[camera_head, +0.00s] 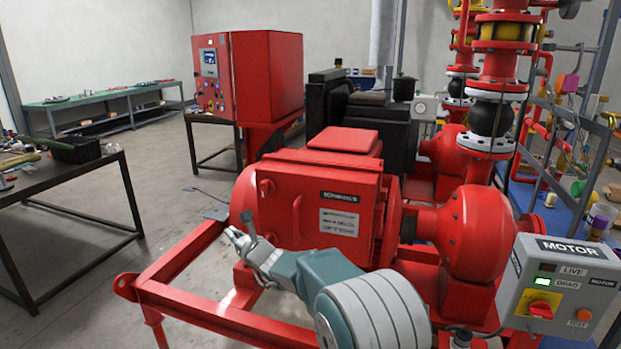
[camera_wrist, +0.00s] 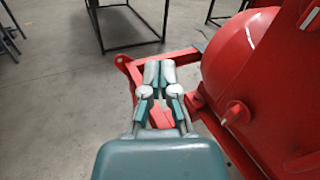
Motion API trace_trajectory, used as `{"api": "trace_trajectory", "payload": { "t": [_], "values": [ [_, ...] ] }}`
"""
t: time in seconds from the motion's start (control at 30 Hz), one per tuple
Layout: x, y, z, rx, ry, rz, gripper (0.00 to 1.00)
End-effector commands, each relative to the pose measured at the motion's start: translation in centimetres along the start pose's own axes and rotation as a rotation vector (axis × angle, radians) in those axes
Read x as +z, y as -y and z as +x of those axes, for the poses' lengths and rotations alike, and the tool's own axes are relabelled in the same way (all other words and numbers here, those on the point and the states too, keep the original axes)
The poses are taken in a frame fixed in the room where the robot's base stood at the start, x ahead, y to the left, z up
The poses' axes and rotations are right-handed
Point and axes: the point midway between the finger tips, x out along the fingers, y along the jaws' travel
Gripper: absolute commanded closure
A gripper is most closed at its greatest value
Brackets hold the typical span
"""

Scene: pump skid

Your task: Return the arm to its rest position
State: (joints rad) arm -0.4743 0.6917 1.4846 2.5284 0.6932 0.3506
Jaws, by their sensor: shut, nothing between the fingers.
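My arm reaches up from the bottom of the head view in front of the red motor (camera_head: 240,205). My gripper (camera_head: 232,234) points left, close to the motor's left end in that picture. In the wrist view my gripper (camera_wrist: 158,68) is shut with its fingertips together and nothing between them. It appears above the red skid frame (camera_wrist: 190,62), beside the rounded red motor housing (camera_wrist: 240,55). I cannot tell the exact gap to the motor or the frame.
A grey MOTOR control box (camera_head: 562,290) with a lit green lamp stands at the right. A red pump casing (camera_head: 475,230) and upright pipes are behind it. A dark table (camera_head: 75,190) stands at the left. A red cabinet (camera_head: 265,75) stands behind. Floor between table and skid is clear.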

Motion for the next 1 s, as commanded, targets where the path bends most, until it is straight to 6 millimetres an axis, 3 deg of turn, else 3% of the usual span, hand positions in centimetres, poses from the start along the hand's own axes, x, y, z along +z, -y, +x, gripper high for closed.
{"api": "trace_trajectory", "payload": {
  "t": [0.03, 0.2, 0.43, 0.67, 1.0],
  "values": [
    [2.1, 0.3, -1.5, 0.027, 0.006, -0.078, 1.0],
    [6.6, 0.0, -7.1, 0.153, -0.014, -0.38, 1.0],
    [9.7, -1.2, -15.8, 0.327, -0.074, -0.781, 1.0],
    [9.9, -2.6, -25.3, 0.513, -0.181, -1.166, 1.0],
    [6.7, -3.9, -40.6, 0.837, -0.434, -1.672, 1.0]
  ]
}}
